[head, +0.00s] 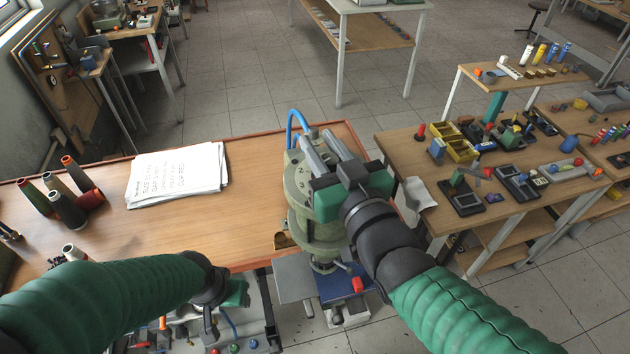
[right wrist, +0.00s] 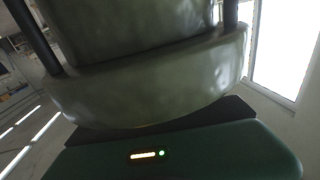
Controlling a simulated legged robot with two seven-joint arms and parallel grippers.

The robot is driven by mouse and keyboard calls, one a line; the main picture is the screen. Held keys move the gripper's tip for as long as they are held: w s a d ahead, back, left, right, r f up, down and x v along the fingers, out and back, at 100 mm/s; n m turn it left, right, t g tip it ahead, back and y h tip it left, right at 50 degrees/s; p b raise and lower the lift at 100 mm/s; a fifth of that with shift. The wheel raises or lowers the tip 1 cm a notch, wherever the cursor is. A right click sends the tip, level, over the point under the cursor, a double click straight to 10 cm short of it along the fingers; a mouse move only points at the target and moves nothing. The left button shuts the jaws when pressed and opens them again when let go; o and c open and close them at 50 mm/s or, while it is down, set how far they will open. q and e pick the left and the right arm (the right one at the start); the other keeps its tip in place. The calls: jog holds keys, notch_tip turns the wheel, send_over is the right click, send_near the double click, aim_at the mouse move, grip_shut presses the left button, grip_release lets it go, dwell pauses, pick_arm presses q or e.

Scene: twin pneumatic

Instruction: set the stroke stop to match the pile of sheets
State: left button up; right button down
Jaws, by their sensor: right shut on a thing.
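The pile of white sheets (head: 178,176) lies on the wooden bench left of the press, with small print on its top sheet. The olive-green press (head: 300,222) stands at the bench's right end. My right gripper (head: 317,144) is over the top of the press, its two grey fingers shut on a part of the press head. That part is mostly hidden, so I cannot tell if it is the stroke stop. In the right wrist view, a rounded olive body (right wrist: 150,85) fills the middle. My left gripper (head: 232,296) is low in front of the bench, its fingers mostly hidden.
Several coloured cones (head: 67,210) stand at the bench's left. Blue hoses (head: 293,122) rise behind the press. A red-tipped lever (head: 357,284) sits below the press head. A side table (head: 395,150) with bins and fixtures stands at right. The bench middle is clear.

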jog(key=m+h, duration=0.2)
jog(key=t+h, duration=0.1)
jog(key=h, duration=0.1)
jog(key=shift+w+d+f+m+b, duration=0.1)
jog(key=shift+d+f+m+b, duration=0.2)
jog(key=shift+d+m+b, duration=0.1)
jog(key=m+h, duration=0.1)
jog(key=h, duration=0.1)
jog(key=shift+r+m+t+h, duration=0.1)
jog(key=shift+m+t+h, duration=0.2)
jog(key=m+h, duration=0.1)
jog(key=h, duration=0.1)
jog(key=d+m+h, duration=0.1)
jog(key=h, duration=0.1)
jog(key=shift+m, duration=0.4)
jog(key=shift+d+r+m+h+b, duration=0.15)
jog(key=shift+m+h+b, duration=0.35)
jog(key=shift+h, duration=0.6)
jog(key=shift+d+r, duration=0.1)
jog(key=c, duration=1.1)
grip_release()
jog(key=shift+c, duration=0.2)
